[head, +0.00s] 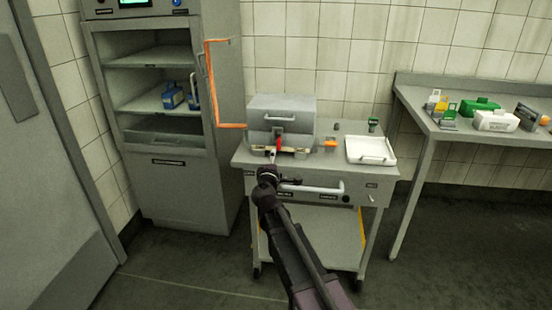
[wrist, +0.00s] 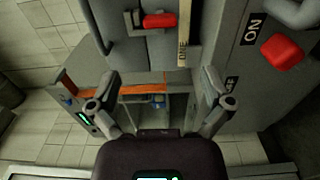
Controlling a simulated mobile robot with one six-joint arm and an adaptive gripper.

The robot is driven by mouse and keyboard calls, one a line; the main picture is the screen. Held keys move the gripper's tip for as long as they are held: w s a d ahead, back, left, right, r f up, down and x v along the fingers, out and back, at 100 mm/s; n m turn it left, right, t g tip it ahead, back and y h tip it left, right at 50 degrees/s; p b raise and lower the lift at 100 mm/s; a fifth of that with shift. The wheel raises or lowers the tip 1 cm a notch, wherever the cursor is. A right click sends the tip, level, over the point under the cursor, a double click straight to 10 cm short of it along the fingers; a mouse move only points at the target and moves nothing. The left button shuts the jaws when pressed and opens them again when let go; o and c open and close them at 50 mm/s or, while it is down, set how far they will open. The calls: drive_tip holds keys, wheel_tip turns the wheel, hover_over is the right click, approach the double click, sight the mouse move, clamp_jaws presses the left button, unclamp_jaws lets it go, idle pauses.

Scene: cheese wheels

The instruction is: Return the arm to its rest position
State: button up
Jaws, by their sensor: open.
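My arm (head: 292,250) reaches up from the bottom of the head view to the front of the metal cart. My gripper (head: 270,158) is just in front of the grey box-shaped machine (head: 280,104) on the cart top. In the wrist view my gripper (wrist: 160,80) has its two fingers wide apart with nothing between them. A red handle (wrist: 160,20) on grey metal shows beyond the fingers. Exact contact with the machine cannot be told.
The cart (head: 238,158) also bears a white tray (head: 385,158). Left is a tall cabinet (head: 170,190) with an orange-edged open door (head: 225,85). Right is a table (head: 455,131) with green and white boxes. A red knob (wrist: 283,52) sits beside an "ON" label. Floor (head: 190,270) left of the cart is clear.

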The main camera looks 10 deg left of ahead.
drive_tip(key=s+d+f+m+g+h, duration=0.2)
drive_tip(key=s+d+f+m+g, duration=0.15)
drive_tip(key=d, duration=0.45)
drive_tip(key=s+d+f+m+g+h, duration=0.2)
drive_tip(key=s+d+f+m, duration=0.15)
drive_tip(key=d, duration=0.45)
drive_tip(key=s+d+f+m+g+h, duration=0.2)
drive_tip(key=s+d+f+m+g, duration=0.1)
drive_tip(key=d+m, duration=0.3)
drive_tip(key=s+d+f+m+g+y, duration=0.1)
drive_tip(key=s+d+f+g+y, duration=0.15)
drive_tip(key=s, duration=0.35)
drive_tip(key=s+d+f+m+g+y, duration=0.1)
drive_tip(key=s+f+m+g+y, duration=0.2)
drive_tip(key=s, duration=0.4)
drive_tip(key=s+d+f+g+y, duration=0.1)
drive_tip(key=s+d+f+g, duration=0.1)
drive_tip(key=s+g, duration=0.3)
wheel_tip(320, 180, up, 23)
drive_tip(key=s+t+p, duration=0.1)
drive_tip(key=p, duration=2.3)
drive_tip(key=shift+d, duration=0.15)
drive_tip(key=shift+s+r, duration=0.1)
drive_tip(key=shift+c, duration=0.2)
